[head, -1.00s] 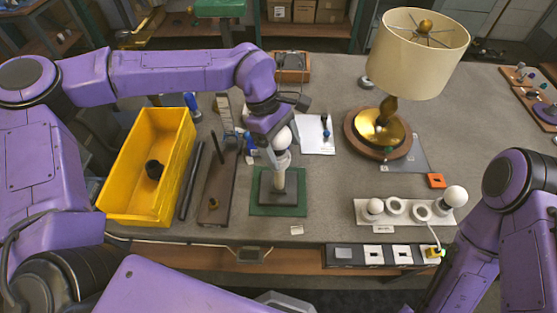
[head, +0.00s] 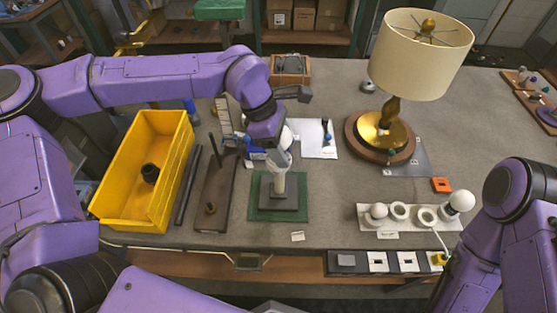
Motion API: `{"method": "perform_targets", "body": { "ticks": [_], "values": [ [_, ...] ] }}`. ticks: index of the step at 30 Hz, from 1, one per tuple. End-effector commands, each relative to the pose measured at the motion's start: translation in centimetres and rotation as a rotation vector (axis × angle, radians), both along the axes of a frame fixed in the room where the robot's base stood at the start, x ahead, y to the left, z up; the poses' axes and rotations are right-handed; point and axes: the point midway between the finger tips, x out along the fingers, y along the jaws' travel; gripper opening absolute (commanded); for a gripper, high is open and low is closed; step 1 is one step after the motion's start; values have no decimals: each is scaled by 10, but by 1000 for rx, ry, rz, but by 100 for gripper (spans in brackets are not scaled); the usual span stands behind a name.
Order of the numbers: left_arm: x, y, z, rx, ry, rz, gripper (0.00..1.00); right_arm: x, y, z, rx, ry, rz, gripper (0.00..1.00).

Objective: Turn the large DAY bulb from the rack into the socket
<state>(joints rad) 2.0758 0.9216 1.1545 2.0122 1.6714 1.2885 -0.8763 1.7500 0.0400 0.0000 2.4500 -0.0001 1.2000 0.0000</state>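A white round bulb (head: 288,136) shows beside and partly behind my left gripper (head: 277,158), above the lamp-socket post (head: 279,184). The post stands upright on a dark block on a green mat (head: 298,208). My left gripper points down at the post's top. Its fingertips blend with the grey socket top, so I cannot tell whether they grip the bulb or whether the bulb touches the socket. The white rack (head: 408,226) holds a large bulb (head: 461,201) at right, a smaller bulb (head: 377,212) at left and two empty rings between. My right gripper is not seen.
A yellow bin (head: 120,197) with a dark round part stands at left, beside dark bars. A shaded lamp (head: 421,55) stands at back right. A switch strip (head: 380,262) lies at the front edge. Grey table between the mat and rack is clear.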

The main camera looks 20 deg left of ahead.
Motion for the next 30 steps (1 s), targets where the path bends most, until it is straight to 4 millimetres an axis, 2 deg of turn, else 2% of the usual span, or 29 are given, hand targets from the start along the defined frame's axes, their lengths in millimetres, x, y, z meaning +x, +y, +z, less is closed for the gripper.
{"method": "perform_targets", "body": {
  "ticks": [1, 30],
  "values": [
    [-3, 0, -5, 5, 12, -4, 39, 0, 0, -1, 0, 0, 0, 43],
    [-7, 0, -4, 6, 19, -233, 39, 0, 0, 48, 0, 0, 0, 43]
  ]
}}
